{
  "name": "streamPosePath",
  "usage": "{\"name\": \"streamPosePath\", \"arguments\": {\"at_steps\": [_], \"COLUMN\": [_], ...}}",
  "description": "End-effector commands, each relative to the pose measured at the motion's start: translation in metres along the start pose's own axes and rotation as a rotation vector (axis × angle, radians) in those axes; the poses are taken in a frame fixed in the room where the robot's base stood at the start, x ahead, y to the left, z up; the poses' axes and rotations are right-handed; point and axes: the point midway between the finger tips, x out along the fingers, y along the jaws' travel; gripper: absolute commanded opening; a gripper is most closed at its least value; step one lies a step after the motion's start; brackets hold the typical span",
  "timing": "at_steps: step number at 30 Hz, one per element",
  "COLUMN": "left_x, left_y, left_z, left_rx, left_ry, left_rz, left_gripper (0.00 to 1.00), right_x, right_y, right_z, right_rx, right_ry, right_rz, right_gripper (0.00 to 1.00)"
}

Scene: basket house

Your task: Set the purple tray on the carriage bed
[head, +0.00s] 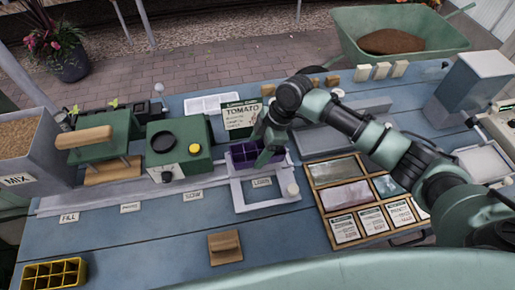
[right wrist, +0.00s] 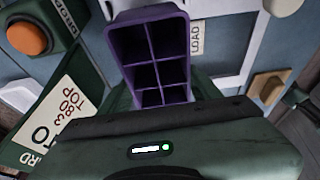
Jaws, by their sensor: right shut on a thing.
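The purple tray (head: 244,153), with several square cells, is in my right gripper (head: 266,150) at the middle of the table. In the right wrist view the tray (right wrist: 148,20) juts out ahead of the gripper body, its empty cells showing. The gripper's fingertips are mostly hidden. The carriage (head: 239,199) is a pale frame with a LOAD label and a white knob at its right. The tray shows over its rear part; I cannot tell whether it touches the bed. My left gripper is not in view.
A wooden case of packets (head: 330,174) lies to the right. A wooden block (head: 225,248) and yellow tray (head: 52,274) are in front.

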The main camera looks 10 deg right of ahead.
Motion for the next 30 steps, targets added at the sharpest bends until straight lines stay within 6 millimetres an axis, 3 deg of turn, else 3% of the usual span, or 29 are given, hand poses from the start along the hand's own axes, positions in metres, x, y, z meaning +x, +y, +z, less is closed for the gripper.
{"name": "streamPosePath", "arguments": {"at_steps": [30], "left_x": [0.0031], "left_y": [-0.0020], "left_z": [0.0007], "left_rx": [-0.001], "left_ry": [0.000], "left_rz": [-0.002], "left_gripper": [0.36], "right_x": [0.0060], "right_y": [0.0000], "right_z": [0.0021], "right_rx": [0.000], "right_ry": [0.001], "right_rz": [0.000], "right_gripper": [0.23]}}
